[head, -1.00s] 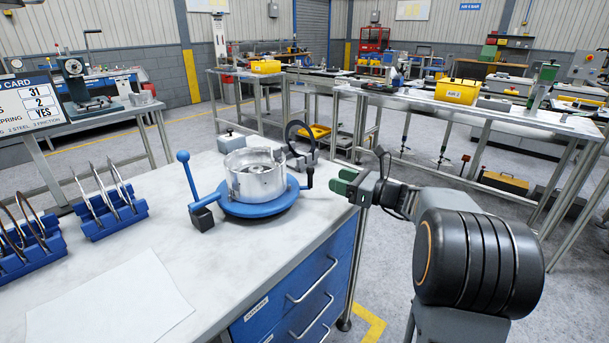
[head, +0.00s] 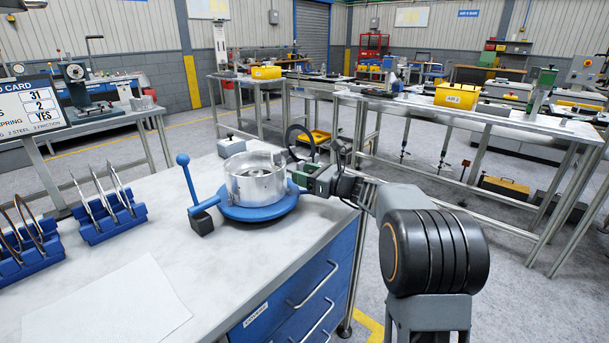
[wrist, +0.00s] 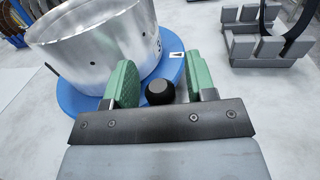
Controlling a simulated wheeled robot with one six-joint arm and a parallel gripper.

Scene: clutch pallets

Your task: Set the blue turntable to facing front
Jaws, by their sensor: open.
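The blue turntable (head: 258,212) sits on the white bench top and carries a silver metal drum (head: 250,186). A blue lever with a ball end (head: 189,178) stands at its left, above a dark block (head: 202,223). My gripper (head: 299,174) is at the turntable's right side. In the wrist view the green jaws of my gripper (wrist: 163,88) are open on either side of a black knob (wrist: 160,92), with gaps visible beside it. The blue disc (wrist: 78,101) shows a small white tag with a dark mark (wrist: 177,55). In the head view my gripper hides the knob.
A black ring on a grey stand (head: 299,141) is close behind my gripper; the stand also shows in the wrist view (wrist: 262,42). Blue racks with plates (head: 108,220) and a paper sheet (head: 108,305) lie left.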

